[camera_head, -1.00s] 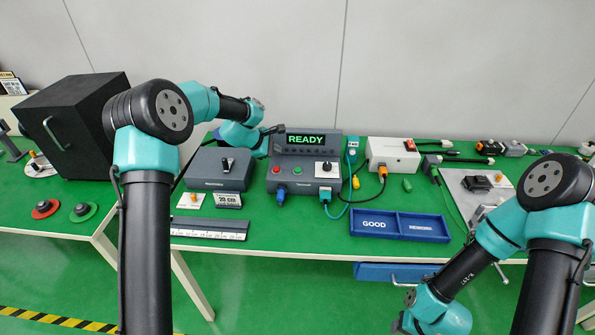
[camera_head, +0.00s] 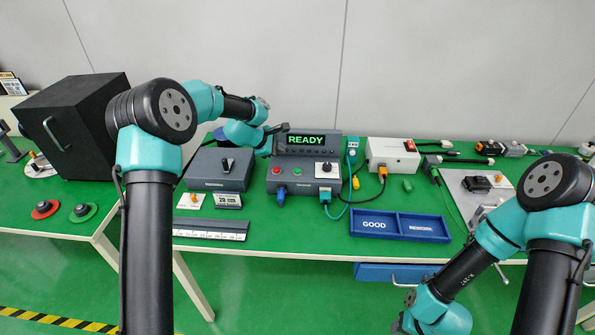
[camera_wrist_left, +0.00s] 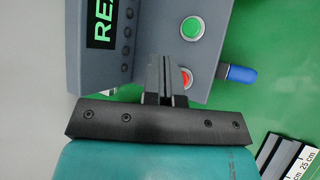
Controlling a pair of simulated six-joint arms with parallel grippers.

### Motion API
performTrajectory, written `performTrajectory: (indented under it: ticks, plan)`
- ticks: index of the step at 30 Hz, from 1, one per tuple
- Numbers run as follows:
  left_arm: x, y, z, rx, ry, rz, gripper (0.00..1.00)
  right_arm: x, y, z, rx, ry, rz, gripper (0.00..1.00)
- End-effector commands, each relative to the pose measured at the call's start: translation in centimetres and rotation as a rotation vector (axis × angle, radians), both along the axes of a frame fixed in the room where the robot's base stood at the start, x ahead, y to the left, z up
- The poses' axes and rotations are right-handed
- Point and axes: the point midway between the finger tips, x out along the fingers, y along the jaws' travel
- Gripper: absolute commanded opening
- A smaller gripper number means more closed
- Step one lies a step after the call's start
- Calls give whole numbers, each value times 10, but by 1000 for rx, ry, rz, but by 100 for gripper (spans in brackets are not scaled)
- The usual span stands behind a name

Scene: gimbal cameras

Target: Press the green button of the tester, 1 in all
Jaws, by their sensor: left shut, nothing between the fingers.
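The tester (camera_head: 325,188) is a grey box with a lit "READY" display (camera_head: 305,140). Its green button (camera_head: 298,171) is on the front panel, to the right of the red button (camera_head: 276,171). My left gripper (camera_head: 280,129) is at the tester's upper left, by the display. In the left wrist view my left gripper (camera_wrist_left: 164,66) is shut and empty. Its tips point at the panel between the display and the buttons. The green button (camera_wrist_left: 193,28) is clear and apart from the fingers; they partly cover the red button (camera_wrist_left: 186,78). My right gripper is out of view below.
A blue plug (camera_head: 281,194) and teal cable (camera_head: 343,211) are at the tester's front. A white box (camera_head: 392,153) and blue GOOD/REWORK tray (camera_head: 400,224) are to the right.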

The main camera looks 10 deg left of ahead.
Motion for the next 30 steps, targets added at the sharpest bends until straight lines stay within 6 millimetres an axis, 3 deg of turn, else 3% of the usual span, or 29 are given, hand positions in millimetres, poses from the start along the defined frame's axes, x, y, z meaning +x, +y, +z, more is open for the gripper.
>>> performTrajectory:
  ticks: [6, 10, 23, 30]
  plan:
    - [8, -46, 23, 2, -3, -4, 0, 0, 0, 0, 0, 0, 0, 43]
    - [10, -63, 32, 0, -2, -1, 0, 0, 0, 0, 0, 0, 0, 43]
    - [10, -66, 32, 0, -1, 0, 0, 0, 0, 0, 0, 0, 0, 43]
    - [10, -65, 17, 1, 0, 1, 0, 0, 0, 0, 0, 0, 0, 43]
